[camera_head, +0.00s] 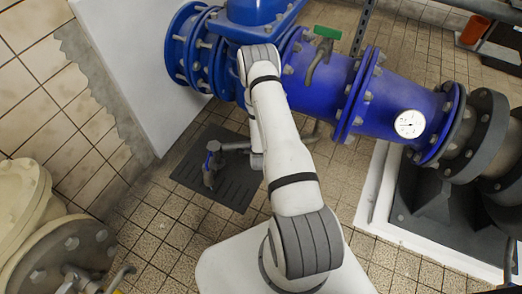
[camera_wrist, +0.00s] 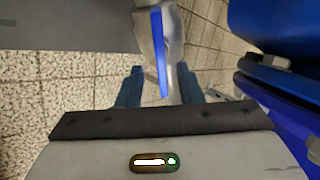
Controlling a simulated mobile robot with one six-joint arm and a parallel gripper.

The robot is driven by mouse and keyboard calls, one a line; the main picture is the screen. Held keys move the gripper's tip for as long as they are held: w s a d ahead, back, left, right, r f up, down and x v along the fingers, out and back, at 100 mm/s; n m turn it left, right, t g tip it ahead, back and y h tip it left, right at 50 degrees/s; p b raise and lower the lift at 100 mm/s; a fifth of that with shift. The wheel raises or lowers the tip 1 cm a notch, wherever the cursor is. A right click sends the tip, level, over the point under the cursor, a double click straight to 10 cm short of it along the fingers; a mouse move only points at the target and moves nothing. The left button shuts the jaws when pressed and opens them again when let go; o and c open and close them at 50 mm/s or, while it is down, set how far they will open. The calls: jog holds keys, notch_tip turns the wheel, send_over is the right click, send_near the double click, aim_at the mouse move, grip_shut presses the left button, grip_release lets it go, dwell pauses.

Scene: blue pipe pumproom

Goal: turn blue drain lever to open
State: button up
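The blue drain lever (camera_wrist: 160,58) shows in the camera_wrist view as a narrow bright blue strip beside a grey metal valve body (camera_wrist: 175,45). My gripper (camera_wrist: 160,88) is open, its two dark blue-grey fingers apart. The lever's near end lies between the fingertips in the picture, with a gap on each side; its depth relative to them is unclear. In the camera_head view, a small dark part with a bluish patch (camera_head: 211,163) stands over the floor grate; I cannot tell which pieces there are valve or gripper. My arm hides part of this area.
A large blue flanged pipe (camera_head: 330,85) runs behind my arm and borders the right in the wrist view. It carries a green-handled lever (camera_head: 327,33) and a gauge (camera_head: 410,124). A dark floor grate (camera_head: 228,188) lies below. A white panel (camera_head: 135,70) stands left.

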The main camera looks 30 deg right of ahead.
jog(key=shift+b+x, duration=0.45)
jog(key=shift+x, duration=1.45)
